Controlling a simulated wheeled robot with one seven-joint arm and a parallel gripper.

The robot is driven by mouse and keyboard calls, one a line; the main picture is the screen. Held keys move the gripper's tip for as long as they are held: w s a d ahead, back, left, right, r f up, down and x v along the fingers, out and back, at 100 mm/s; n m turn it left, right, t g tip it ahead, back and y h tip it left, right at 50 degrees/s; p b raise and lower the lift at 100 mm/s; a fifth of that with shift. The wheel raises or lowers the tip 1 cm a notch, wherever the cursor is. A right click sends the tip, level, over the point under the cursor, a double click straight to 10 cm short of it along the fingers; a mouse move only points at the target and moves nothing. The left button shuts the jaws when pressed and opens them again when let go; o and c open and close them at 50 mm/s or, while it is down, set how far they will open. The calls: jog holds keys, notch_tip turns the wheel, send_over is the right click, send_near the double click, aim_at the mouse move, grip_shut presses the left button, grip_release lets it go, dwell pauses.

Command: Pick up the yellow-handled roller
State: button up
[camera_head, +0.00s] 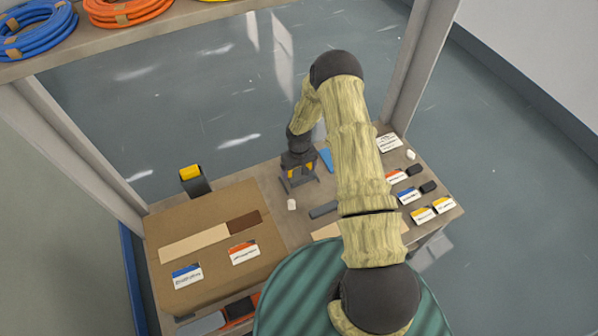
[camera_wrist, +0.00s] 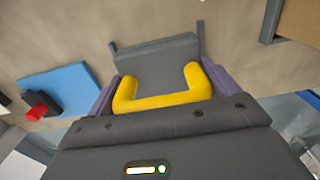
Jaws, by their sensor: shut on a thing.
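The yellow-handled roller shows in the wrist view as a yellow U-shaped handle (camera_wrist: 166,103) joined to a dark grey block (camera_wrist: 155,62). My gripper (camera_wrist: 160,88) is shut on it, with a purple-grey finger at each side of the handle. In the head view my gripper (camera_head: 299,182) points down near the far edge of the bench, and a bit of the yellow handle (camera_head: 292,174) shows between its fingers. The roller's underside is hidden, so I cannot tell whether it touches the bench.
A blue pad (camera_head: 326,159) lies right of my gripper. A small white piece (camera_head: 291,204) and a dark grey bar (camera_head: 323,209) lie nearby. A black holder with a yellow top (camera_head: 191,173) stands left.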

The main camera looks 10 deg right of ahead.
notch_tip(320, 180, up, 9)
jog(key=shift+f, duration=0.2)
dwell(0.5)
jog(key=shift+r, duration=0.2)
jog(key=s+r+m, duration=0.2)
jog(key=s+r, duration=0.2)
jog(key=r, duration=0.6)
jog(key=shift+s, duration=0.3)
